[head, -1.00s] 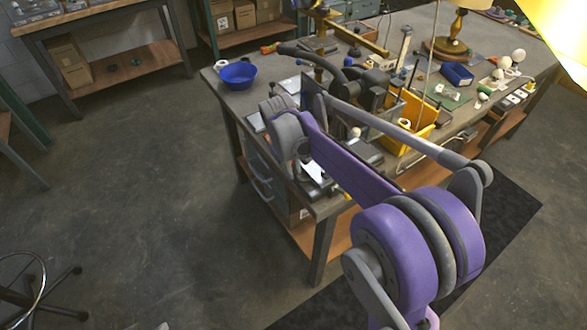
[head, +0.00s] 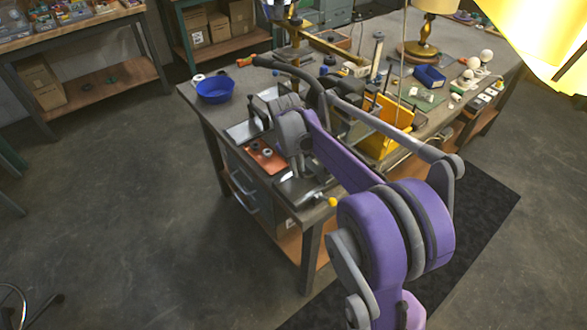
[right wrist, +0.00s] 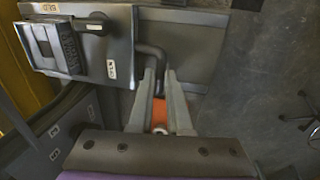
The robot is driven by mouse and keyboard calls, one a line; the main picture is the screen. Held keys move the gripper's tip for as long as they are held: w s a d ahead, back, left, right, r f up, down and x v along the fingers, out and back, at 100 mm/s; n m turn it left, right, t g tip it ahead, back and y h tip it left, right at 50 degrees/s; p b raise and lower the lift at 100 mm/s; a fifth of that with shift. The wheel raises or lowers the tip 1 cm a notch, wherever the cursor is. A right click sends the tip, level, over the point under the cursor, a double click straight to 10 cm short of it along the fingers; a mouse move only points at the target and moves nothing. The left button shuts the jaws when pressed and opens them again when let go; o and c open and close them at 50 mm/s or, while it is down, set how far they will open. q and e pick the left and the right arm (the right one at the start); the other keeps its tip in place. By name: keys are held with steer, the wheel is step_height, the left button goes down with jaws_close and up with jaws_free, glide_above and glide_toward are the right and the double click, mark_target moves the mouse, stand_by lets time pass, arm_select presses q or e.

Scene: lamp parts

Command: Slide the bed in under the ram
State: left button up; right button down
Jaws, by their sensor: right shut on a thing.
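My right gripper (right wrist: 160,74) is shut on a bent grey handle (right wrist: 151,52) in the right wrist view. The handle runs down between its two fingers. Behind the handle is a flat grey plate (right wrist: 185,45), which seems to be the bed. In the head view my grey wrist and purple arm hide most of the right gripper and much of the dark press. The press's long curved lever (head: 300,74) rises over the table. I cannot make out the ram or how the bed sits against it. My left gripper is not in view.
An orange plate (head: 265,158) with small round parts lies at the table's near left edge. A blue bowl (head: 215,90) stands at the left corner. A yellow bin (head: 389,125) is right of the press. A lamp (head: 425,30) stands farther back. Floor left of the table is clear.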

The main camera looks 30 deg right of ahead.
steer(key=c, duration=0.9)
jaws_free()
steer(key=shift+d, duration=0.3)
steer(key=shift+o, duration=0.2)
steer(key=shift+a, duration=0.1)
steer(key=shift+r, duration=0.15)
step_height(320, 180, up, 10)
steer(key=a, duration=0.1)
steer(key=shift+a+r+p, duration=0.2)
steer(key=shift+a+p, duration=0.15)
steer(key=shift+a, duration=0.05)
